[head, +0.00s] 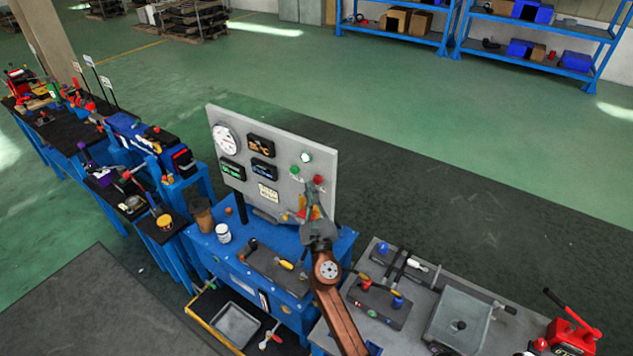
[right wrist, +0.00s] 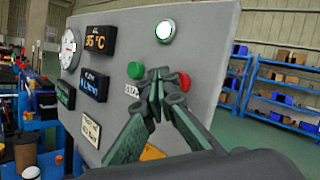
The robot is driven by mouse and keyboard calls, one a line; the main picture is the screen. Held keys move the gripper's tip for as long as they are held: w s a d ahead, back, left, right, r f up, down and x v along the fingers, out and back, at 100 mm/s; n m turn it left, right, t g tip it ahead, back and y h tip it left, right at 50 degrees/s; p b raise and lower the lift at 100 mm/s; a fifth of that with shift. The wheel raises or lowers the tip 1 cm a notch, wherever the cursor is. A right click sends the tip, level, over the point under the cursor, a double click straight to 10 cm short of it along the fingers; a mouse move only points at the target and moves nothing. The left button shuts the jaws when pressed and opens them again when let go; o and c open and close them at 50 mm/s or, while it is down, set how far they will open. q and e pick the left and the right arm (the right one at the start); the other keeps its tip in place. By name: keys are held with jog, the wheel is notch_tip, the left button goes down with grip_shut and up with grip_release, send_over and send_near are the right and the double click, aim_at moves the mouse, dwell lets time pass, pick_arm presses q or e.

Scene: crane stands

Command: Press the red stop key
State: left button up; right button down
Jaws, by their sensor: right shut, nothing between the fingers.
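The red stop key (head: 319,180) is on the upright grey panel (head: 228,123), near its right edge. In the right wrist view the red key (right wrist: 184,81) shows just right of my fingertips, partly covered by a finger. My right gripper (right wrist: 158,76) is shut and empty, its tips in front of the panel between the green key (right wrist: 135,70) and the red key. In the head view the right gripper (head: 312,192) is just below the red key. I cannot tell whether the tips touch the panel. My left gripper is not in view.
The panel also carries a lit white button (right wrist: 165,31), a round gauge (head: 226,138) and several displays. It stands on a blue bench (head: 212,247) with a white tub (head: 222,233) and tools. A grey table (head: 430,290) with tools is on the right.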

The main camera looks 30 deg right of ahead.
jog(key=shift+w+d, duration=0.1)
jog(key=shift+d, duration=0.1)
jog(key=shift+w+d, duration=0.1)
jog(key=shift+d, duration=0.15)
jog(key=shift+w+d, duration=0.2)
jog(key=shift+d, duration=0.25)
dwell(1.0)
jog(key=shift+s+a, duration=0.1)
jog(key=shift+a, duration=0.05)
jog(key=shift+s+a+p, duration=0.3)
jog(key=shift+a, duration=0.4)
jog(key=shift+s+a+p, duration=0.1)
jog(key=shift+s+a, duration=0.2)
jog(key=shift+a, duration=0.5)
jog(key=shift+s+a+p, duration=0.1)
jog(key=shift+s+a, duration=0.25)
jog(key=shift+a, duration=0.4)
jog(key=shift+s+a+p, duration=0.1)
jog(key=shift+s+a, duration=0.2)
jog(key=shift+a, duration=0.5)
